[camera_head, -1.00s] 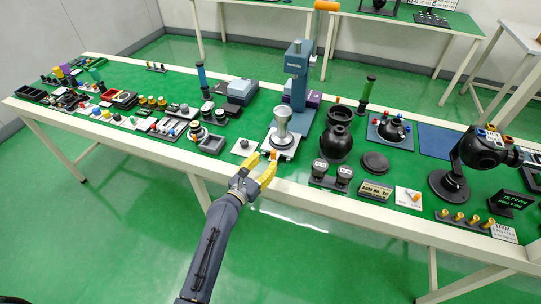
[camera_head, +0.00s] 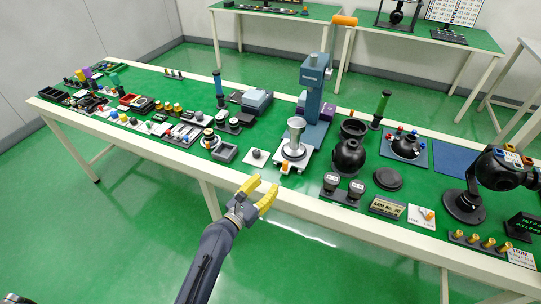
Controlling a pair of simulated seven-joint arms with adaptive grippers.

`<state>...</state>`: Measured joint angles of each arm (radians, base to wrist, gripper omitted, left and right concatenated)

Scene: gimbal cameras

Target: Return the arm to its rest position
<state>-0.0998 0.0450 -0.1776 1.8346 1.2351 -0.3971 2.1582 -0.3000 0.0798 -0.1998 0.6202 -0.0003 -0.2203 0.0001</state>
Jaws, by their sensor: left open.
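My left gripper (camera_head: 259,193) has yellow fingers that are spread apart with nothing between them. My left arm (camera_head: 208,262) comes in from the bottom of the picture. My right gripper is not in view.
The long workbench (camera_head: 118,134) holds many small parts. A black rounded housing (camera_head: 349,152), a black disc (camera_head: 388,179) and a black gimbal camera (camera_head: 490,172) stand to the right. The green floor (camera_head: 110,235) in front is clear.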

